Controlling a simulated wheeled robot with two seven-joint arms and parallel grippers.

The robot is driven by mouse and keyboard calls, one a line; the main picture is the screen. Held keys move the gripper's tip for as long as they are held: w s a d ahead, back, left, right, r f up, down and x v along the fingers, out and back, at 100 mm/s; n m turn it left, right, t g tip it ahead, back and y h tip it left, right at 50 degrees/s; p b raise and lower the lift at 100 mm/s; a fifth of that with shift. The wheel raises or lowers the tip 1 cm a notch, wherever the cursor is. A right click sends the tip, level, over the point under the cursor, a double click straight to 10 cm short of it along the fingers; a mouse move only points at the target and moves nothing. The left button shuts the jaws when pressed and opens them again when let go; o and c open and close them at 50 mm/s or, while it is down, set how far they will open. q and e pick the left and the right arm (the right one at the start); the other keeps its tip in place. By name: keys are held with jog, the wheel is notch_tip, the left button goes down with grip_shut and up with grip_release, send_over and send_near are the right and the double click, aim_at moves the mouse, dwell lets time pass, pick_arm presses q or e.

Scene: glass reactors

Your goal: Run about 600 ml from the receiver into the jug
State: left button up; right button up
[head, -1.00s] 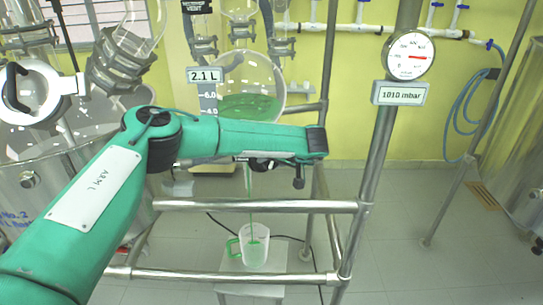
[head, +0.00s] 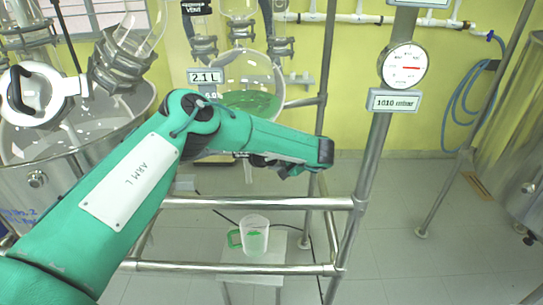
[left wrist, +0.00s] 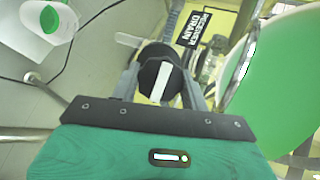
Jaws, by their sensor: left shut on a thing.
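The receiver (head: 222,75) is a round glass vessel at top centre of the head view, holding green liquid, with a 2.1 L tag. My left arm crosses in front of its lower part. In the left wrist view my left gripper (left wrist: 161,84) is shut on the black round drain valve handle (left wrist: 158,66), which has a white bar, beside a RECEIVER DRAIN label (left wrist: 193,28). The outlet (head: 248,174) shows below my arm, with no stream visible under it. The jug (head: 255,224), clear with a green handle, stands upright below it with some green liquid inside. My right gripper is out of view.
The jug stands on a small white stool (head: 285,262) behind steel frame rails (head: 250,204). A gauge (head: 403,66) with a 1010 mbar tag is on the right post. Steel vessels stand at left and right. Open floor lies right of the frame.

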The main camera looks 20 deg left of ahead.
pick_arm(q)
jog(key=shift+m, duration=0.9)
jog(key=shift+t+y, duration=0.3)
jog(key=o, duration=1)
jog(key=shift+d, duration=0.1)
jog(key=b+v, duration=0.1)
jog(key=v, duration=0.6)
jog(key=shift+d, duration=0.2)
jog(key=shift+r, duration=0.2)
